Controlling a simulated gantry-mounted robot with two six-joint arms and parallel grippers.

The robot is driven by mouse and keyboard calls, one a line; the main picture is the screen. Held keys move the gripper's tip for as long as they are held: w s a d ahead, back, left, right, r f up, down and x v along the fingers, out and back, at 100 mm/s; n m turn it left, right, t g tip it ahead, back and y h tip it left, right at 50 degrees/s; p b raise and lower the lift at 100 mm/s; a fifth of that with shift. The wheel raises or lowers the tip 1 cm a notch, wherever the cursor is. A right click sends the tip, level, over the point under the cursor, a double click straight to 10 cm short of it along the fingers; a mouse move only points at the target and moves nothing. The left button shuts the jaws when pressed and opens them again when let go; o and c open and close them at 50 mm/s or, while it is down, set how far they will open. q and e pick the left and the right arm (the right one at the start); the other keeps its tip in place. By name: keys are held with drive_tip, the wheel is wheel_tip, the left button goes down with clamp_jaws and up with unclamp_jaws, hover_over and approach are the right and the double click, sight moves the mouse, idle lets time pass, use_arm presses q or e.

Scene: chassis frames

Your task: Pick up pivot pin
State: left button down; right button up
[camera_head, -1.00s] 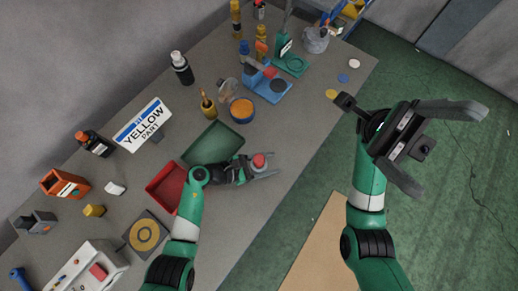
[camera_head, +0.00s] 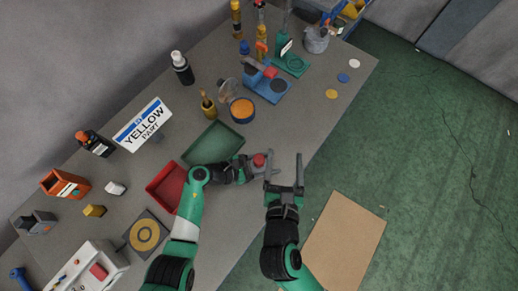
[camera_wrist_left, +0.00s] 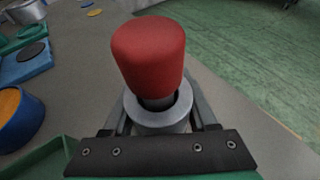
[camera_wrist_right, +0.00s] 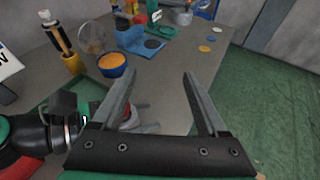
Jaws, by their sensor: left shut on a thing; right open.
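My left gripper (camera_head: 262,167) is shut on a red-capped part (camera_head: 259,160) over the table. The left wrist view shows its rounded red cap (camera_wrist_left: 148,55) upright above a thick grey collar (camera_wrist_left: 160,108), between the fingers. I cannot tell for sure whether this is the pivot pin. My right gripper (camera_head: 283,161) is open and empty, just right of the part near the table's front edge. In the right wrist view its spread fingers (camera_wrist_right: 157,75) have bare table between them. The part is mostly hidden there behind the left finger.
A green tray (camera_head: 214,142) and a red tray (camera_head: 165,186) lie left of the grippers. A blue bowl with orange contents (camera_head: 242,110), a yellow holder (camera_head: 208,106) and a blue fixture (camera_head: 267,84) stand behind.

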sight(259, 164)
drive_tip(key=s+a+f+n+y, duration=0.3)
drive_tip(key=s+a+f, duration=0.1)
drive_tip(key=s+a, duration=0.2)
drive_tip(key=d+x, duration=0.1)
drive_tip(key=x, duration=1.1)
drive_tip(key=shift+a+g, duration=0.25)
drive_tip(key=shift+g, duration=0.05)
clamp_jaws()
